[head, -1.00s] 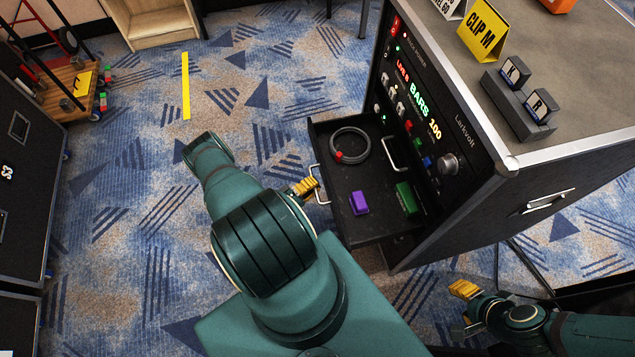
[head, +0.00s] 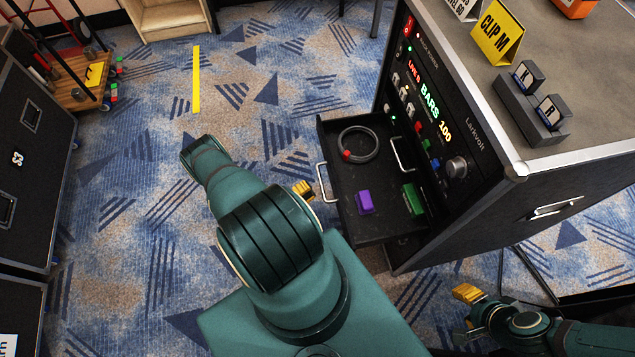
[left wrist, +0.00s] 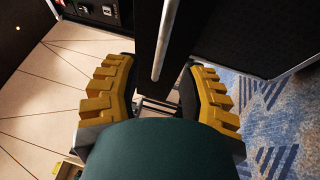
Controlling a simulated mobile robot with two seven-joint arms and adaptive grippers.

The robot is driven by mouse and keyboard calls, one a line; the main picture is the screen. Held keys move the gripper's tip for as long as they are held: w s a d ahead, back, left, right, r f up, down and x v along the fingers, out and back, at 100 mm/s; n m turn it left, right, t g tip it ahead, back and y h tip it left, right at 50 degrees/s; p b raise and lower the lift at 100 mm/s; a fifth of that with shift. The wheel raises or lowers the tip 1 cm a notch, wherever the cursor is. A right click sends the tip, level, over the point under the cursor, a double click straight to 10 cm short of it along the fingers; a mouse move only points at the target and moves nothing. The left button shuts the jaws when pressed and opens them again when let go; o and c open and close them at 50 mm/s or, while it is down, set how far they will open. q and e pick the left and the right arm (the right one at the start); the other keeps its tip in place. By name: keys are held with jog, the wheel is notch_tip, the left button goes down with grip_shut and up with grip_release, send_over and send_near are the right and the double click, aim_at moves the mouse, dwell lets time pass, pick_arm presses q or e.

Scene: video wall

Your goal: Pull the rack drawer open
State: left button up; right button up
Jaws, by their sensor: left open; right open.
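The rack drawer (head: 378,222) stands pulled out from the front of the black rack (head: 470,190) in the head view. Its silver handle (head: 322,183) is on its front face. In the drawer lie a coiled dark cable (head: 374,148) with a red spot, a purple block (head: 365,202) and a green block (head: 413,200). My left gripper (head: 303,190) is just left of the handle, apart from it, and partly hidden by my arm. In the left wrist view its yellow fingers (left wrist: 160,95) are spread, with a silver bar between or beyond them. My right gripper (head: 466,306) is open and empty, below the rack.
Clip signs (head: 498,32) and a block holder with K and R (head: 530,108) sit on the rack top. Black cases (head: 28,170) stand at the left, with a wooden cart (head: 85,85) behind. Patterned carpet left of the drawer is clear, with a yellow strip (head: 196,80).

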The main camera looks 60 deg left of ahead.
pick_arm(q)
jog(key=s+f, duration=0.1)
jog(key=s, duration=0.6)
jog(key=shift+f, duration=0.1)
dwell(0.4)
